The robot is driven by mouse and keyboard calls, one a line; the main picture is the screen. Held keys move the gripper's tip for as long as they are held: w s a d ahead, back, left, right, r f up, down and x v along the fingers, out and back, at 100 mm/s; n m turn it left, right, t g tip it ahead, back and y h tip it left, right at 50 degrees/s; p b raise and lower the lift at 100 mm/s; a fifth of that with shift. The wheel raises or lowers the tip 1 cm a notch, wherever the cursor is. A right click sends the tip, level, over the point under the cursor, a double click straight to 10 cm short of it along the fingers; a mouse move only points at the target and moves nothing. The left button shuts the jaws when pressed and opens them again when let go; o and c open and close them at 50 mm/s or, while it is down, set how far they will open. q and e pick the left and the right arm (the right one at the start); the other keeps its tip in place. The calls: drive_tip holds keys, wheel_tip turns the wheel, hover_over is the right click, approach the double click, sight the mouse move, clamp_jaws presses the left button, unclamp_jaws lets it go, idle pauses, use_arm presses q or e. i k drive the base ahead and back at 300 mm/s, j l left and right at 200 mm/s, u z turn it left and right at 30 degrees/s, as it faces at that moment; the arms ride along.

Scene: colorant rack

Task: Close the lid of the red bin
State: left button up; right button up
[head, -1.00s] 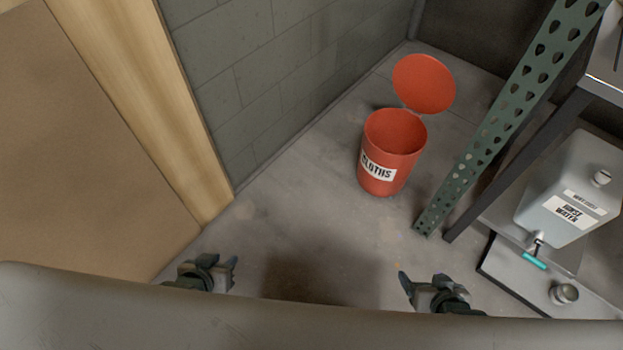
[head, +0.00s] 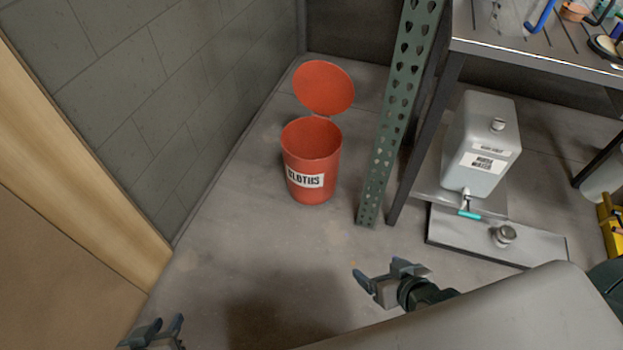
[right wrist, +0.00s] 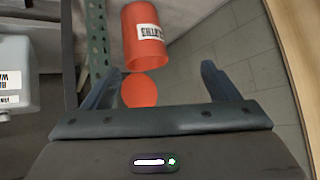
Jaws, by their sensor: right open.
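The red bin (head: 311,168) with a "CLOTHS" label stands upright on the floor near the grey wall. Its round red lid (head: 323,87) is raised open behind the bin's mouth. In the right wrist view the bin (right wrist: 146,40) and the lid (right wrist: 139,90) show beyond the fingers. My right gripper (head: 379,278) is open and empty, in front of the bin and to its right, apart from it. My left gripper (head: 160,333) is at the bottom left edge, partly cut off, its two fingertips apart and nothing seen between them.
A green perforated post (head: 385,130) of the shelving stands just right of the bin. A grey water container (head: 478,145) with a teal tap stands further right, above a grey tray (head: 470,235). A wooden frame (head: 85,150) is at the left. The floor before the bin is clear.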

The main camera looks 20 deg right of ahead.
sight(322, 87)
drive_tip(key=i+z, duration=0.1)
drive_tip(key=i, duration=0.55)
drive_tip(key=i+j+z, duration=0.1)
drive_tip(key=i, duration=0.55)
drive_tip(key=i+j+z, duration=0.1)
drive_tip(key=i, duration=0.55)
drive_tip(key=j, duration=0.1)
